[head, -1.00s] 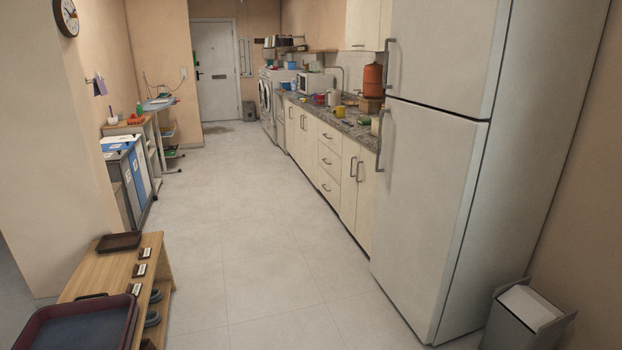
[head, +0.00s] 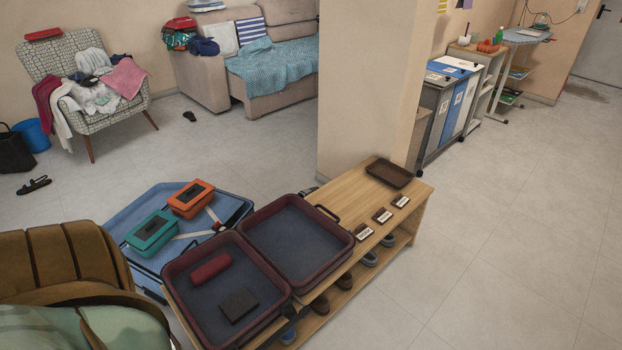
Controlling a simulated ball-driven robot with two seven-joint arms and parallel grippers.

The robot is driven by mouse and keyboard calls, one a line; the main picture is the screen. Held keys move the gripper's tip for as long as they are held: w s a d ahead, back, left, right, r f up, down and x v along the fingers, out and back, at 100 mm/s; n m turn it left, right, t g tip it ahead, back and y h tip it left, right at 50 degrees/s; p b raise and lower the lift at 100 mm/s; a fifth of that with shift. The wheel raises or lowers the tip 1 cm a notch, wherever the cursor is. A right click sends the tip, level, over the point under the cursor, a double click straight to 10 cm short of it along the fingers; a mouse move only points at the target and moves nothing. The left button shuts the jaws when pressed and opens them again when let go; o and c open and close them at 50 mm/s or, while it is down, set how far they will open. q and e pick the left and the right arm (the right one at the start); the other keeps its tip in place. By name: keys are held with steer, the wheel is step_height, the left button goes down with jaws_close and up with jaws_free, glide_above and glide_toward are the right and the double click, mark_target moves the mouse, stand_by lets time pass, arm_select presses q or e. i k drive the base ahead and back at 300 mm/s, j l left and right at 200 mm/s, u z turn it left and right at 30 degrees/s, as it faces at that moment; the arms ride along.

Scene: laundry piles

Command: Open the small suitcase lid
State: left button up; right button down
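The small maroon suitcase lies open on a wooden bench in the head view, its two halves side by side. The left half (head: 262,313) holds a red rolled item (head: 210,269) and a dark flat box (head: 239,305). The right half, which looks like the lid (head: 297,237), lies flat with its dark blue lining facing up, and it is empty. A dark handle (head: 327,213) shows at its far right edge. Neither of my grippers is in view.
The wooden bench (head: 416,190) also carries a brown tray (head: 390,172) and small labels, with shoes below. Behind it lies a large open blue suitcase (head: 142,204) with orange (head: 191,199) and teal (head: 153,232) cases. A pillar (head: 366,90) stands behind the bench. Floor at right is clear.

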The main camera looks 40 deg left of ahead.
mark_target(305, 244)
steer(key=i+l+u, duration=0.1)
steer(key=i+u, duration=0.35)
steer(key=i+l+u, duration=0.15)
steer(key=u, duration=0.25)
steer(key=i+l+u, duration=0.65)
steer(key=u, duration=0.25)
steer(key=i+l+u, duration=0.15)
steer(key=l+u, duration=0.25)
steer(key=l, duration=0.15)
steer(key=i+l+u, duration=0.15)
steer(key=l+u, duration=0.25)
steer(key=l, duration=0.25)
steer(key=i+l+u, duration=0.1)
steer(key=l+u, duration=0.25)
steer(key=l, duration=0.3)
